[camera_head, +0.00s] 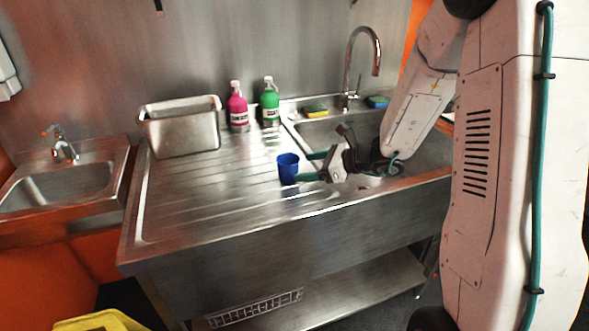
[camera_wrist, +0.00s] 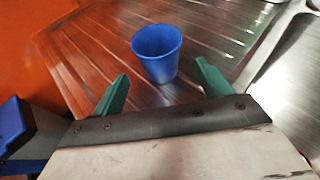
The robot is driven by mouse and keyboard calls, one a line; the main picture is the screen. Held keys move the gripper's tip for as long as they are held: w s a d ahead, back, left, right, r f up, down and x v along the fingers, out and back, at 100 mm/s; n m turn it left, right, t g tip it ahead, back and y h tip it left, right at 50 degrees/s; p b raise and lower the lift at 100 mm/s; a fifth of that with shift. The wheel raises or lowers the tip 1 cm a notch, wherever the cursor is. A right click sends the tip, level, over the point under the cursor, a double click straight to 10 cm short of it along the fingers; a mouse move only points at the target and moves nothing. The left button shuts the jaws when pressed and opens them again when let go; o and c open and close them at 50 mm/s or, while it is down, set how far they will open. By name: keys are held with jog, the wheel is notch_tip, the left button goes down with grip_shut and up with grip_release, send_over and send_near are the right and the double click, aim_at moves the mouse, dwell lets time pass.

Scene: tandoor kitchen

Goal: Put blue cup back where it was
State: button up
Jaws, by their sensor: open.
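The blue cup (camera_head: 287,168) stands upright on the ribbed steel drainboard (camera_head: 215,205), left of the sink basin. My gripper (camera_head: 313,167) is open just to the right of the cup, with its green fingers pointing at it. In the wrist view the cup (camera_wrist: 157,52) is ahead of the two spread fingertips (camera_wrist: 160,72), and nothing is between the fingers. The cup looks empty from above, and I see a gap between it and the fingers.
A steel container (camera_head: 182,130), a pink bottle (camera_head: 237,108) and a green bottle (camera_head: 269,102) stand along the back. A tall faucet (camera_head: 373,50) rises behind the basin, with sponges (camera_head: 315,111) on its ledge. The drainboard's left and front are clear. A small hand sink (camera_head: 60,185) is at far left.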

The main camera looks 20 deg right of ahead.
jog(key=v, duration=0.5)
jog(key=s+a+r+n+g, duration=0.75)
jog(key=s+a+n, duration=0.35)
jog(key=s+n, duration=0.25)
jog(key=s+d+r+n+h, duration=0.2)
jog(key=s+n+h, duration=0.3)
jog(key=s, duration=0.3)
jog(key=s+d+r+n+h, duration=0.2)
jog(key=s+d+n+h, duration=0.2)
jog(key=s+n, duration=0.3)
jog(key=shift+s+r+h, duration=0.4)
jog(key=shift+s, duration=0.7)
